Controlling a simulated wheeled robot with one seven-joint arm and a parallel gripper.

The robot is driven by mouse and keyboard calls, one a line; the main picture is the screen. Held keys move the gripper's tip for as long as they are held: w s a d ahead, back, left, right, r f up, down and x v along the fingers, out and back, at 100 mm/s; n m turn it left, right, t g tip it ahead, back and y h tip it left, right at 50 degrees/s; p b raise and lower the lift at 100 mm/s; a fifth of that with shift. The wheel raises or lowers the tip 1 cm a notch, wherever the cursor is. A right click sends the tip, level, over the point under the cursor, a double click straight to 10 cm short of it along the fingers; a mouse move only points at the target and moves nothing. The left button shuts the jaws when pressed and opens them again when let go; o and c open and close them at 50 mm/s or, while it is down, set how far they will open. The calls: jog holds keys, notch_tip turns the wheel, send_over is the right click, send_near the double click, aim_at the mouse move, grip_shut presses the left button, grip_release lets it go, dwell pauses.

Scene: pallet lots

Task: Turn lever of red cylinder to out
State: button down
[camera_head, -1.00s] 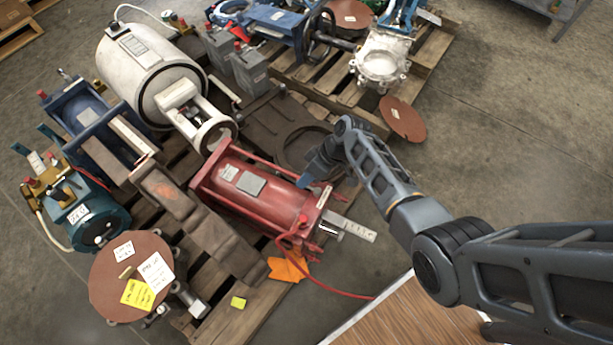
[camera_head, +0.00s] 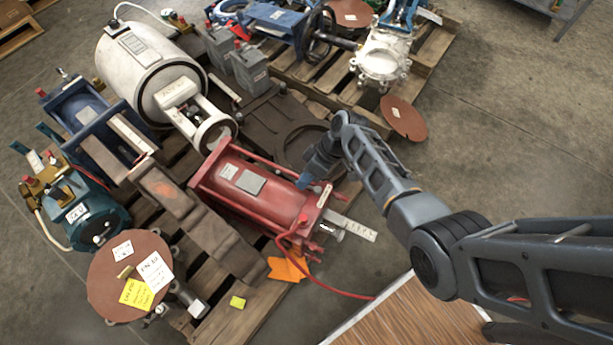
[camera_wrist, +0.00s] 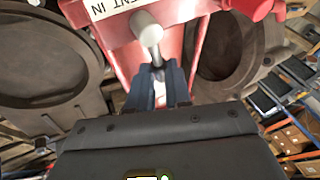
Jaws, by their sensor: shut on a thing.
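The red cylinder (camera_head: 270,210) lies on a wooden pallet in the head view, with a label plate on its body and a red hose at its near end. In the wrist view, the fingers of my gripper (camera_wrist: 159,82) are together on the lever (camera_wrist: 150,34), which has a pale rounded end. Behind it is the red body (camera_wrist: 118,45) with a white label (camera_wrist: 103,8), upside down, ending in "IN". The fingers hide part of the lever.
A white cylinder (camera_head: 150,75), a blue unit (camera_head: 85,110) and a teal motor (camera_head: 95,220) crowd the pallet at left. A dark ring-shaped part (camera_head: 283,148) lies close beyond my gripper. Bare concrete floor is at right.

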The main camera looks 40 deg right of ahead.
jog(key=n, duration=0.1)
jog(key=n+g+b, duration=0.1)
jog(key=a+n+g, duration=0.1)
jog(key=shift+s+a+n+b, duration=0.1)
jog(key=shift+s+n+b, duration=0.2)
jog(key=shift+n, duration=0.1)
jog(key=shift+s+a+n+g+b, duration=0.2)
jog(key=shift+n+g, duration=0.2)
jog(key=shift+n, duration=0.3)
jog(key=shift+s+a+n+g+b, duration=0.15)
jog(key=shift+n+g, duration=0.25)
jog(key=shift+n, duration=0.3)
jog(key=c, duration=1.1)
grip_release()
jog(key=shift+o, duration=0.2)
jog(key=p+v, duration=0.2)
jog(key=v, duration=0.5)
jog(key=shift+r, duration=0.35)
jog(key=shift+w+d, duration=0.1)
jog(key=shift+d, duration=0.1)
